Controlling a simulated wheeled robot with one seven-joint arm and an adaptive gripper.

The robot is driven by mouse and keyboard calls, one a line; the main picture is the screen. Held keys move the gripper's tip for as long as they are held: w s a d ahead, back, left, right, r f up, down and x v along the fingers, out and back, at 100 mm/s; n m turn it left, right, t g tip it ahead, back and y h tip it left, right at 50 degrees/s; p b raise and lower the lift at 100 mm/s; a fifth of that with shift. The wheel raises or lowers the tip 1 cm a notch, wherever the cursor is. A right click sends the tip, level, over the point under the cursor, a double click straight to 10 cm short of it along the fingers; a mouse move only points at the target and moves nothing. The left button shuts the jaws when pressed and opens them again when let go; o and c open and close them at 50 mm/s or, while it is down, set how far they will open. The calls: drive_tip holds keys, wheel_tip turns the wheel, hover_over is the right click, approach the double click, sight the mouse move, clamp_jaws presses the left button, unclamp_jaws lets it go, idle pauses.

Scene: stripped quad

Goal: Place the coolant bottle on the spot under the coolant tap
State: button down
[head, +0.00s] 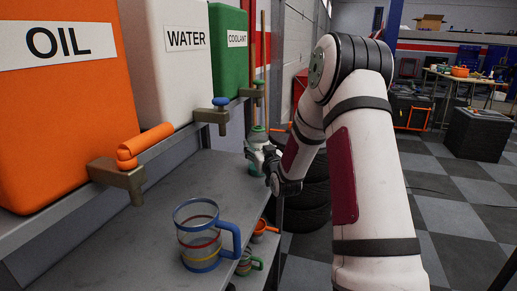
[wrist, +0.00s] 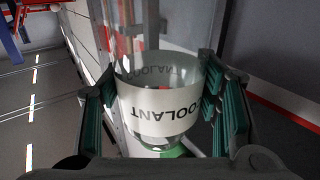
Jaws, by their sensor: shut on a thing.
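The coolant bottle (head: 257,140) is clear with green at its top and a white label. In the wrist view the bottle (wrist: 158,112) shows its COOLANT label upside down between the green-padded fingers. My gripper (head: 266,161) is shut on it from the right; its fingers also show in the wrist view (wrist: 160,100). The coolant tap (head: 251,92) juts from the green COOLANT tank (head: 229,52). In the head view the bottle appears below the tap, near the shelf's far end, roughly upright. I cannot tell whether its base touches the shelf, and the marked spot is not visible.
The orange OIL tank (head: 62,105) and white WATER tank (head: 165,75) stand nearer, with their taps over the grey shelf (head: 150,235). A clear jug with a blue handle (head: 200,240) stands on the near shelf. Stacked tyres (head: 308,200) are beyond the shelf edge.

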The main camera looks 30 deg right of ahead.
idle(0.3)
drive_tip(key=c, duration=0.6)
unclamp_jaws()
drive_tip(key=shift+f, duration=0.1)
drive_tip(key=shift+o, duration=0.2)
drive_tip(key=shift+s+r, duration=0.15)
drive_tip(key=shift+r, duration=0.05)
drive_tip(key=v, duration=1.1)
drive_tip(key=shift+s, duration=0.4)
drive_tip(key=shift+a, duration=0.15)
